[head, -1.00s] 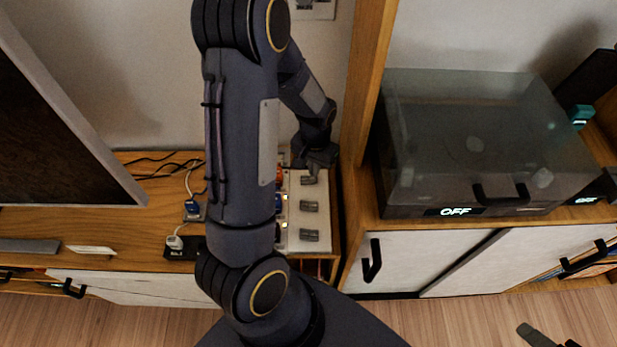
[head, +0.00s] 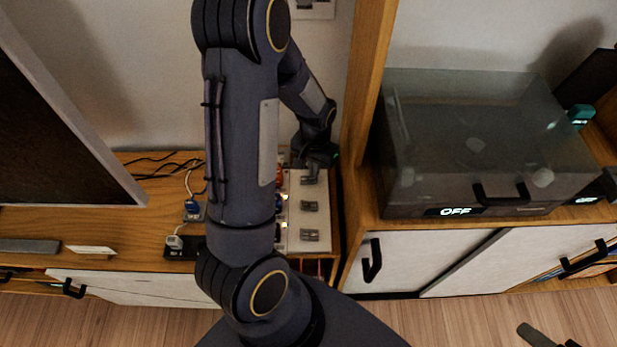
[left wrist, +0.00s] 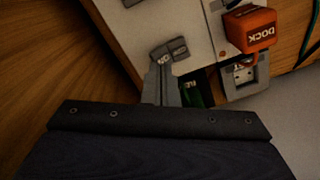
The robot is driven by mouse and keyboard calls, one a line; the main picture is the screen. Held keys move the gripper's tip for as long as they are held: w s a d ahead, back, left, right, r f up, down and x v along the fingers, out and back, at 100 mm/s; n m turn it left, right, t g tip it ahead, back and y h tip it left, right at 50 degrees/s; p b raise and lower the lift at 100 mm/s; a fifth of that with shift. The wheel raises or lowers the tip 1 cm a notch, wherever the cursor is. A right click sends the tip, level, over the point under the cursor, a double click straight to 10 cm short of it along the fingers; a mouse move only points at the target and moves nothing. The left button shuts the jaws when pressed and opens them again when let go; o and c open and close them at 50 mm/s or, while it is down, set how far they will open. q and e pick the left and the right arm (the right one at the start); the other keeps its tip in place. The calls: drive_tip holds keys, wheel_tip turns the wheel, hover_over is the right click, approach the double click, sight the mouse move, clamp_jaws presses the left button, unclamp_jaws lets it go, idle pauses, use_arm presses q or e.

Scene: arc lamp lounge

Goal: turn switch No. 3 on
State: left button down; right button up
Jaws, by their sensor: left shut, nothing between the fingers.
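A pale switch panel (head: 293,243) lies on the wooden cabinet top, with a column of grey rocker switches: a far one (head: 310,179), a middle one (head: 309,206) and a near one (head: 310,235). Their numbers are too small to read in the head view. My left gripper (head: 318,160) is over the far end of the panel, close to the far switch. In the left wrist view, its shut, empty fingers (left wrist: 163,84) point at a grey rocker (left wrist: 169,51) with a small unclear mark; they look close to it, contact unclear.
An orange DOCK plug (left wrist: 250,28) and a grey socket (left wrist: 243,75) are beside the panel. A wooden upright (head: 362,95) stands right of it, then a smoky-lidded box (head: 470,140) showing OFF. Cables and a dark screen (head: 50,130) are at left.

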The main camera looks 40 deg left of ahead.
use_arm(q)
drive_tip(key=shift+f+b, duration=0.95)
drive_tip(key=shift+f, duration=0.25)
idle(0.3)
drive_tip(key=shift+r+p, duration=2.85)
drive_tip(key=shift+r, duration=0.75)
drive_tip(key=s+d+r+t+h+p, duration=0.1)
drive_tip(key=s+d+r, duration=0.3)
drive_tip(key=r, duration=0.4)
drive_tip(key=s+d+r+t+h+p, duration=0.1)
drive_tip(key=s+d+r, duration=0.3)
drive_tip(key=r, duration=0.5)
drive_tip(key=s+d+r+t+h+p, duration=0.1)
drive_tip(key=s+d+r+t+p, duration=0.2)
drive_tip(key=s+r, duration=0.4)
drive_tip(key=shift+s+d+r+t+h, duration=0.3)
drive_tip(key=shift+d+r+h, duration=0.1)
drive_tip(key=shift+d+r, duration=0.3)
